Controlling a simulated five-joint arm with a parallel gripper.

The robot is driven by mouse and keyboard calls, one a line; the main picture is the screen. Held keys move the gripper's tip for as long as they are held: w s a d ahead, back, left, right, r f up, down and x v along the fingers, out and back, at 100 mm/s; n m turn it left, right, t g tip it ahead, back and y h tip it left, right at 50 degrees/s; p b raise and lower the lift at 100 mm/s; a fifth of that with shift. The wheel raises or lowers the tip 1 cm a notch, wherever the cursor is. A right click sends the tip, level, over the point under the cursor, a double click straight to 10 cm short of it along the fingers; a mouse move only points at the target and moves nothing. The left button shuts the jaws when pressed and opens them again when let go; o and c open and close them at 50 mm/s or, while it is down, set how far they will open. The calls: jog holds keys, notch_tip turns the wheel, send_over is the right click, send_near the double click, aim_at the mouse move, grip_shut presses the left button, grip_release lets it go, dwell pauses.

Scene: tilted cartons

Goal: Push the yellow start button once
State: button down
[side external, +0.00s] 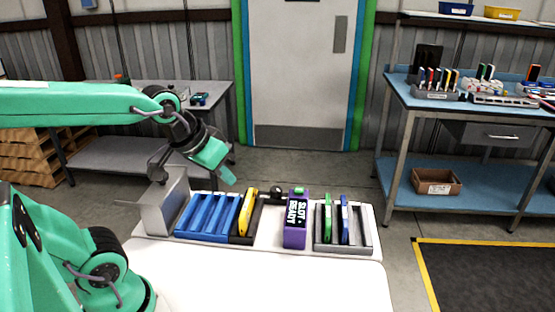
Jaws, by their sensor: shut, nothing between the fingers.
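My gripper (227,177) is shut and empty, tilted down to the right. It is in the air above the left part of the white table (280,275), apart from the things on it. I cannot make out a yellow start button for certain. The clearly yellow thing is a slim tilted piece (248,211) in a black holder (242,239), to the right of and below my fingertips in the picture. A purple block (295,236) with the words "SLOT READY" and a green top stands farther right.
A blue slotted rack (205,217) stands left of the black holder, beside a grey metal box (166,208). A grey rack (325,241) holds a green piece (328,214) and a blue piece (344,213). A small black rounded object (276,192) sits behind. The table's front is clear.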

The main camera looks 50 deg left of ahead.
jog(key=w+a+f+n+t+y, duration=0.1)
jog(key=w+a+f+n, duration=0.4)
jog(key=w+a, duration=0.4)
jog(key=w+a+f+n+t+y, duration=0.1)
jog(key=w+a+f+n+y, duration=0.1)
jog(key=w+a+f+n, duration=0.4)
jog(key=w+a+n, duration=0.1)
jog(key=w+a, duration=0.2)
jog(key=a, duration=0.1)
jog(key=shift+f, duration=0.15)
jog(key=shift+f, duration=4.25)
jog(key=shift+f, duration=0.1)
jog(key=shift+f, duration=0.3)
